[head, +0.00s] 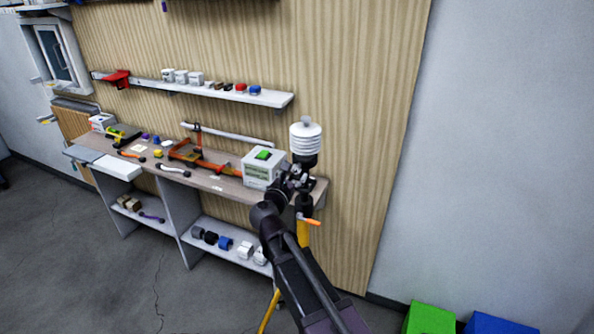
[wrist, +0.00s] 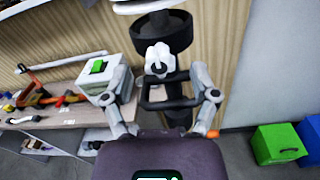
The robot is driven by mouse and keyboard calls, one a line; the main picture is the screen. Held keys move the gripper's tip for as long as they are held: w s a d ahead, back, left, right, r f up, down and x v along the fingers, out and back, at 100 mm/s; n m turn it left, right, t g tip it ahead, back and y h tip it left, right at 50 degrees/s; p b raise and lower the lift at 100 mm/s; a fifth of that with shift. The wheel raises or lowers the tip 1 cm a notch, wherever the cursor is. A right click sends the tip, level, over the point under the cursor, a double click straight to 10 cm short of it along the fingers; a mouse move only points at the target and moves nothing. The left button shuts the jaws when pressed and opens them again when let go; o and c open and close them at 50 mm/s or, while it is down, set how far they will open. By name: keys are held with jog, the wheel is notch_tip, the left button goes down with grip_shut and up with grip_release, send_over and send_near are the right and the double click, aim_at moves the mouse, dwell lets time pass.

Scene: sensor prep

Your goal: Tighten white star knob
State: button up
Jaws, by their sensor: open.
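The white star knob (wrist: 158,59) shows in the wrist view, on the front of a black mount (wrist: 163,28) under a white sensor. A black bracket (wrist: 168,92) sits just below the knob. My gripper (wrist: 160,74) is open, with one finger on each side of the knob and bracket and a visible gap to the knob. In the head view my gripper (head: 288,186) is at the tripod head, below the white ribbed sensor (head: 305,138). The knob cannot be made out there, as my arm and gripper cover that area.
A workbench (head: 226,183) stands left of the tripod, with a white box with a green top (head: 262,168) close beside the gripper. An orange-tipped handle (head: 310,221) sticks out below the mount. Green (head: 429,318) and blue (head: 488,324) boxes stand on the floor at right.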

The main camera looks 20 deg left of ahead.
jog(key=shift+w, duration=1.2)
grip_shut()
